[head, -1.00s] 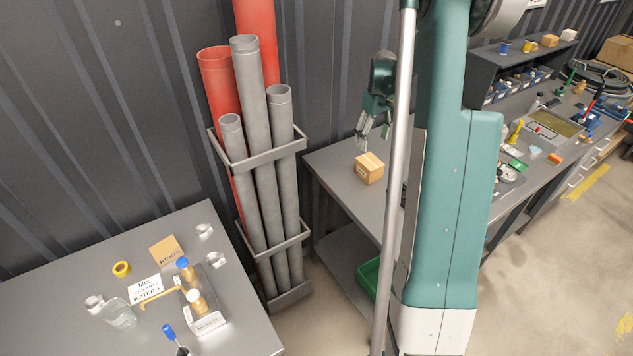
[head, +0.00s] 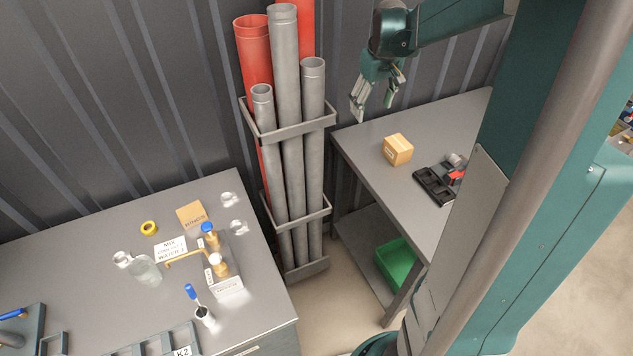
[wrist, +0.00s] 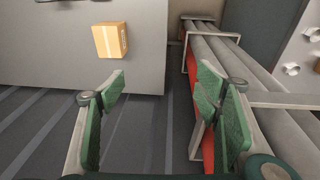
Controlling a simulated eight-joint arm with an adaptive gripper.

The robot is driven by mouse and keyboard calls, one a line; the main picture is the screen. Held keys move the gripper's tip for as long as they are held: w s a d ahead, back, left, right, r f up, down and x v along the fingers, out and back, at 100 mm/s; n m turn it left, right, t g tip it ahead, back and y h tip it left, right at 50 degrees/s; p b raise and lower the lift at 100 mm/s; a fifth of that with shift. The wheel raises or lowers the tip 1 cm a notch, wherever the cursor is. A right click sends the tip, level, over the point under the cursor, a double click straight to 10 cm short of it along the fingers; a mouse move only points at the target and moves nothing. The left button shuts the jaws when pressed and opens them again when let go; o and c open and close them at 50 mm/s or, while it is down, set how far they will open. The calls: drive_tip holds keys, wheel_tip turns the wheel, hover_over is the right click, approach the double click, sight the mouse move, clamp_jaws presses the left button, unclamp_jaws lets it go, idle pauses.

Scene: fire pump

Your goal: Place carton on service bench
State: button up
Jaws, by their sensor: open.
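A small tan carton (head: 397,149) with a tape strip sits upright on the grey bench (head: 372,133) at the right of the head view, near its back left part. It also shows in the wrist view (wrist: 110,40), beyond my fingers at the upper left. My gripper (head: 374,103) is open and empty, raised above the back left edge of the bench, to the left of the carton and apart from it. In the wrist view my two green-padded fingers (wrist: 160,88) are spread wide with nothing between them. Which bench is the service bench, I cannot tell.
A rack of grey and red pipes (head: 285,130) stands between the benches, close to my gripper. A black tray (head: 436,184) lies right of the carton; a green bin (head: 398,262) is below. The left bench (head: 90,215) holds bottles, a brass fitting and another box (head: 191,214).

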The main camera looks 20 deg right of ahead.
drive_tip(key=s+a+r+t, duration=0.1)
drive_tip(key=s+a+r, duration=0.2)
drive_tip(key=a, duration=0.2)
drive_tip(key=s+a+r, duration=0.2)
drive_tip(key=a, duration=0.4)
drive_tip(key=s+a+t, duration=0.4)
drive_tip(key=s+a, duration=1.6)
drive_tip(key=shift+s+a+f+y, duration=0.2)
drive_tip(key=shift+s+a+y, duration=0.1)
drive_tip(key=shift+a+y, duration=0.1)
